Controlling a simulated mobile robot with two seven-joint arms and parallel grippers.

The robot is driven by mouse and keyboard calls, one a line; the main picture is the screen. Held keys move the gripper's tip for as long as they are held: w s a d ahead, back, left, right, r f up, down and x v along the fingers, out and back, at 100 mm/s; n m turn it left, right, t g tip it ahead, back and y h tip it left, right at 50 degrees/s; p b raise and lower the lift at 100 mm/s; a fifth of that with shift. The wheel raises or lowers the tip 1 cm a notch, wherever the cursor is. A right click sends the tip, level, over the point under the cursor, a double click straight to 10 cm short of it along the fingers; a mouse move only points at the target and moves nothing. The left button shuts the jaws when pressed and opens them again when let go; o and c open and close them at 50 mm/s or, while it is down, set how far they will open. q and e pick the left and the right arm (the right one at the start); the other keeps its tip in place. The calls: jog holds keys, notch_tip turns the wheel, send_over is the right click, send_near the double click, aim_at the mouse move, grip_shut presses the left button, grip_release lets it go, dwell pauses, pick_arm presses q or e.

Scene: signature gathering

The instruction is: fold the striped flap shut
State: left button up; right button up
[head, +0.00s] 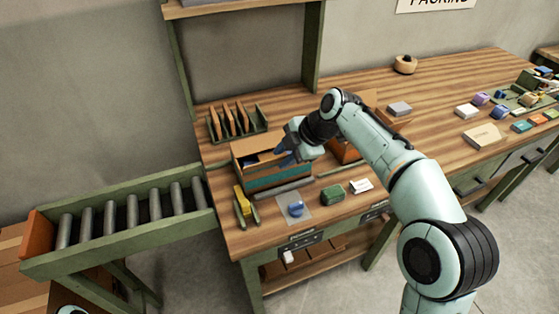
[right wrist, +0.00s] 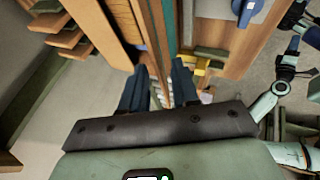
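A cardboard box (head: 250,177) with a teal striped band on its front stands on the bench, its top at least partly open. My right gripper (head: 286,151) is at the box's top, near its right part, and hides some of the flaps. In the right wrist view, the two dark fingers of my right gripper (right wrist: 161,80) are apart, with narrow box panels and coloured edges (right wrist: 168,30) showing between and beyond them. I cannot tell which edge is the striped flap, or whether a finger touches it. My left gripper does not show clearly.
A rack of brown dividers (head: 237,121) stands behind the box. A yellow item (head: 243,200), a blue item (head: 296,208), a green item (head: 332,194) and a white card (head: 361,186) lie in front. A roller conveyor (head: 125,219) adjoins at left.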

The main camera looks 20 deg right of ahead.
aim_at(281, 161)
jog(key=shift+x, duration=1.35)
grip_shut()
jog(key=shift+r, duration=0.1)
